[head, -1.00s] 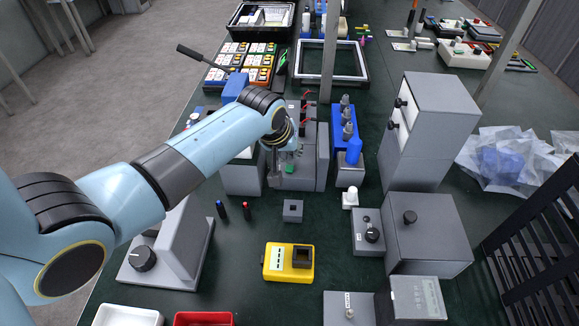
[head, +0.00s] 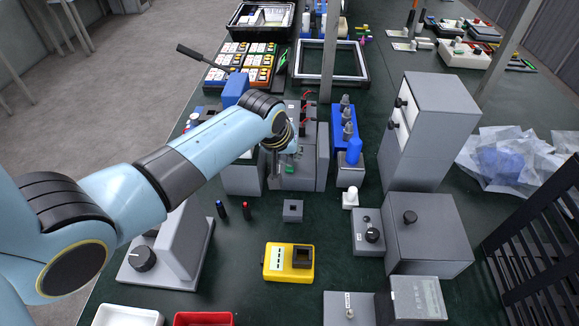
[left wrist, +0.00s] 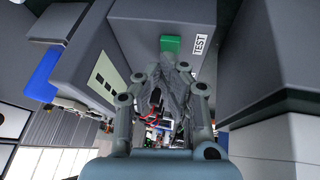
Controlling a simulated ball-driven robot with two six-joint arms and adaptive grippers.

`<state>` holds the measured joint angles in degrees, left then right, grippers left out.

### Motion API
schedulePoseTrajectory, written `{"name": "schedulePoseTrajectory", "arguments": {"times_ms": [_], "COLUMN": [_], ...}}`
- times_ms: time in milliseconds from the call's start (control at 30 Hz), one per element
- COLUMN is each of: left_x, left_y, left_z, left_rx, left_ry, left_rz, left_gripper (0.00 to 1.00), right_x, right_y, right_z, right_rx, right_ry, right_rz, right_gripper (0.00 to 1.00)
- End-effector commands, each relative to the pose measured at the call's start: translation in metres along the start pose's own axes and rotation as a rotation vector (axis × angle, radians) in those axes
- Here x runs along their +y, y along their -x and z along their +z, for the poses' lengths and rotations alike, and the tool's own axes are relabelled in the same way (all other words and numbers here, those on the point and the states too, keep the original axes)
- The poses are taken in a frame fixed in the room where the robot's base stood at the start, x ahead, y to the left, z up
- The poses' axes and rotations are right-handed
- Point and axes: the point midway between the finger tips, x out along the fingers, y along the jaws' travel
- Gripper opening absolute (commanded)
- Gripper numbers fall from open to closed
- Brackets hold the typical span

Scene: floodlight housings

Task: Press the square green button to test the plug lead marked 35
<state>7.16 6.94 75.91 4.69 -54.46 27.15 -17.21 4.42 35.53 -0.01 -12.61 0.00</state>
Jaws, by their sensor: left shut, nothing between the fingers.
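The square green button (left wrist: 171,44) is on the face of a grey box (left wrist: 140,25), beside a white TEST label (left wrist: 201,45). In the head view the green button (head: 289,169) shows just below my left gripper (head: 290,151). In the left wrist view my left gripper (left wrist: 174,64) is shut and empty, its fingertips right by the button's edge. I cannot tell whether they touch it. Red leads (head: 305,122) show on the grey unit behind the gripper. No mark 35 is readable, and my forearm hides part of the unit. My right gripper is not in view.
A blue rack (head: 337,131) with grey plugs stands right of the unit. Grey cabinets (head: 427,125) stand to the right. Some green bench top is clear between them.

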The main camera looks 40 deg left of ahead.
Motion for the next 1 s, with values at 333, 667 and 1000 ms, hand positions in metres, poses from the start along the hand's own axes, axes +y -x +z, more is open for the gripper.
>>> {"name": "schedulePoseTrajectory", "arguments": {"times_ms": [333,667,1000], "left_x": [-0.0004,-0.001,-0.0015], "left_y": [-0.0021,-0.0056,-0.0076], "left_z": [0.0011,0.0028,0.0041], "left_rx": [0.0,0.0,-0.001], "left_ry": [0.0,0.0,0.0], "left_rz": [0.0,0.0,0.0], "left_gripper": [0.0,0.0,0.0], "right_x": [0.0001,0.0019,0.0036], "right_y": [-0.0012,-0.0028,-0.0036], "right_z": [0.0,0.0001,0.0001], "right_rx": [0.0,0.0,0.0], "right_ry": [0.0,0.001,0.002], "right_rz": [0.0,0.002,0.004], "right_gripper": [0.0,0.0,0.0]}}
